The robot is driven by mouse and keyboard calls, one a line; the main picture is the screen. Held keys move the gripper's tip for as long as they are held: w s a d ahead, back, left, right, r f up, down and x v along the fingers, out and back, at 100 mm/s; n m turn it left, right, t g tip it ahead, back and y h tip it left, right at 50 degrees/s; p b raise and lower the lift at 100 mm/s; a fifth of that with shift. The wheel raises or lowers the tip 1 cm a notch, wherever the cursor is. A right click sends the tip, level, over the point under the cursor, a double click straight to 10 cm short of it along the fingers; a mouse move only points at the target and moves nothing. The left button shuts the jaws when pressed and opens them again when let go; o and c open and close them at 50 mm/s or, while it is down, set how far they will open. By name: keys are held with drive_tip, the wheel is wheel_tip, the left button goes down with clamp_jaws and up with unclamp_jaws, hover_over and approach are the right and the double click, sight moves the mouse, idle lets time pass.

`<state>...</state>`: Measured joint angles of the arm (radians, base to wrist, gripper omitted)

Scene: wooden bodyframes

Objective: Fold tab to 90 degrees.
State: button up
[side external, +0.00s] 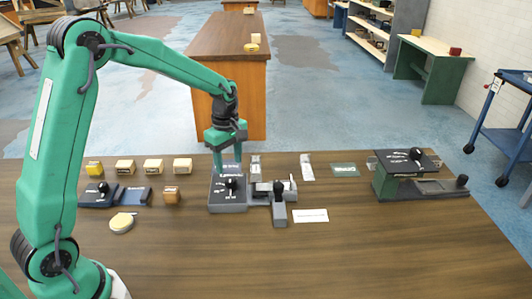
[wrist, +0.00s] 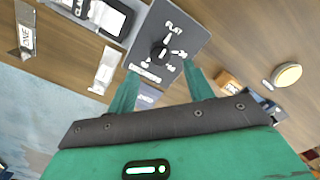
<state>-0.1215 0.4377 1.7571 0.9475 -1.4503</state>
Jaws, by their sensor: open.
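A grey panel (side external: 217,205) with a black knob (side external: 231,184) and white markings stands on the wooden table, below my gripper (side external: 228,166). In the wrist view, the panel (wrist: 190,27) reads "FLAT" at one end of its scale, and the knob (wrist: 159,54) sits near its middle. The knob's exact setting is too small to tell. My gripper (wrist: 161,82) is open and empty, its two fingers apart on the near side of the knob. A grey fixture (side external: 279,212) with a black-knobbed lever joins the panel's right side. I cannot make out the tab.
Another fixture, with a black top plate (side external: 408,159) and green body, stands at the right. Small wooden blocks (side external: 125,166) line the left back. A blue-grey unit (side external: 97,199) and a round disc (side external: 122,222) lie left. A white card (side external: 310,215) lies right; the front table is clear.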

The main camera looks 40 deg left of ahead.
sight(230, 179)
drive_tip(key=shift+f, duration=3.35)
drive_tip(key=c, duration=1)
